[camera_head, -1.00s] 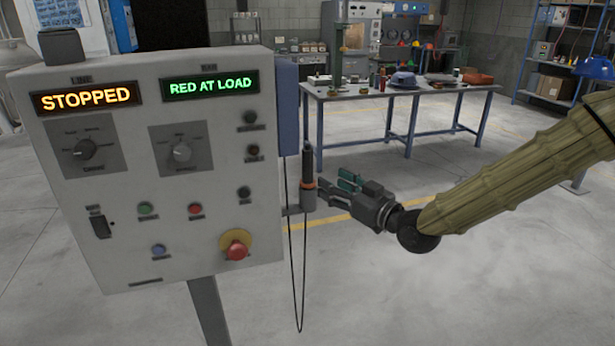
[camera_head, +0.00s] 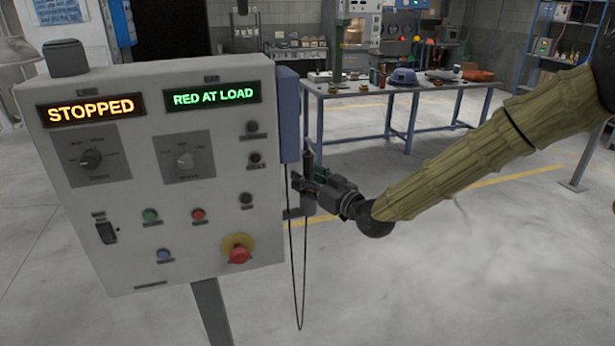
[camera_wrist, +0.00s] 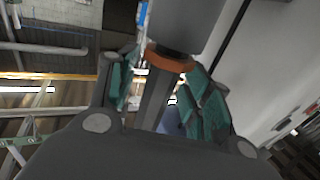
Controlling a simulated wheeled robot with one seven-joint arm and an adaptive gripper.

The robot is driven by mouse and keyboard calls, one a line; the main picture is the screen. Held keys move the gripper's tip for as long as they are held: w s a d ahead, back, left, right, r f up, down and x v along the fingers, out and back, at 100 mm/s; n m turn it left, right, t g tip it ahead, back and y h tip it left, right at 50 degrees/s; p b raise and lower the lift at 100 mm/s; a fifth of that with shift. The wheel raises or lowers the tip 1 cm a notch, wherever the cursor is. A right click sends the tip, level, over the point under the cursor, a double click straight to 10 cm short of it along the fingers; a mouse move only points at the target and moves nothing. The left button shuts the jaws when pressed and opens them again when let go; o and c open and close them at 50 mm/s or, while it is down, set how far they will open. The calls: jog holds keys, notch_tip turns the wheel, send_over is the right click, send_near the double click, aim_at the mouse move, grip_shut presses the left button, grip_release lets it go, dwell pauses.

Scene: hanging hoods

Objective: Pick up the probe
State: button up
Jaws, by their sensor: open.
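The probe (camera_head: 308,159) is a dark rod standing upright at the right side of the control box; in the head view my gripper hides most of it. In the wrist view, its dark shaft (camera_wrist: 156,100) and orange ring (camera_wrist: 170,59) show below a wide grey cylinder, apparently its holder (camera_wrist: 184,22). My gripper (camera_head: 307,184) reaches in from the right at the probe. In the wrist view, the teal-padded fingers of my gripper (camera_wrist: 163,92) are open, one on each side of the shaft. Whether either pad touches it I cannot tell.
The grey control box (camera_head: 130,200) stands close on the left, its displays reading STOPPED and RED AT LOAD. A red stop button (camera_head: 238,254) is on its face. A thin black cable (camera_head: 301,325) hangs in a loop below the probe. A cluttered workbench (camera_head: 350,92) stands behind.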

jog(key=shift+c, duration=0.4)
jog(key=c, duration=0.8)
